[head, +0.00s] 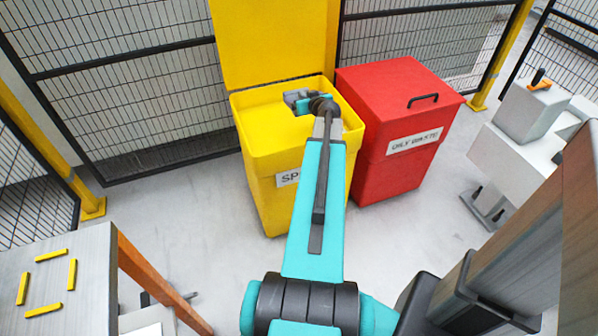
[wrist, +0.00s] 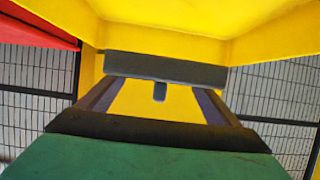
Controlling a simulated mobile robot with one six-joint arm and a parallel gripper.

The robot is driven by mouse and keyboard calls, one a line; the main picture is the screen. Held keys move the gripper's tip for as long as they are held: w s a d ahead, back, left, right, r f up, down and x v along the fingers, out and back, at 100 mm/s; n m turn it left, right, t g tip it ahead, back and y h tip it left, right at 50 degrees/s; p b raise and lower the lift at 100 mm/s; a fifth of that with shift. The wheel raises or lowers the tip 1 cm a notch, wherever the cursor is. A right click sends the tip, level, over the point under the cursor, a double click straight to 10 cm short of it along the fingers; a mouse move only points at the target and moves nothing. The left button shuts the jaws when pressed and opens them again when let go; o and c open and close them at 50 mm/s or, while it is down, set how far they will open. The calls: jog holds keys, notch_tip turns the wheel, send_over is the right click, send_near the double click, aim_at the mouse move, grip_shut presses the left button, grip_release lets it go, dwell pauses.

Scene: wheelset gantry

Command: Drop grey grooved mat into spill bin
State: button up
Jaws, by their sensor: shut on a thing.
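The spill bin is the yellow bin (head: 263,180), with its lid raised at the back and a partly hidden label starting "SP". My gripper (head: 305,102) is over the bin's open top, shut on a grey piece, the grey mat (head: 292,97). In the wrist view the mat (wrist: 165,68) shows as a dark grey bar with a short tab across the fingertips, with yellow bin surfaces around and behind it. Its grooves cannot be made out. My arm hides part of the bin's front and rim.
A red bin (head: 397,160) labelled as oily waste stands shut close against the yellow bin's right side. Black mesh fencing (head: 130,100) with yellow posts runs behind. A table with yellow corner marks (head: 60,262) is at lower left. Grey-white equipment (head: 520,135) stands at right.

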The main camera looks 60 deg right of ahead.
jog(key=shift+f, duration=0.15)
jog(key=shift+f+b, duration=0.5)
jog(key=shift+f, duration=2.3)
jog(key=o, duration=0.9)
jog(key=shift+s, duration=0.1)
jog(key=p+v, duration=0.2)
jog(key=v, duration=1.1)
jog(key=shift+s+a+r, duration=0.15)
jog(key=shift+s, duration=0.15)
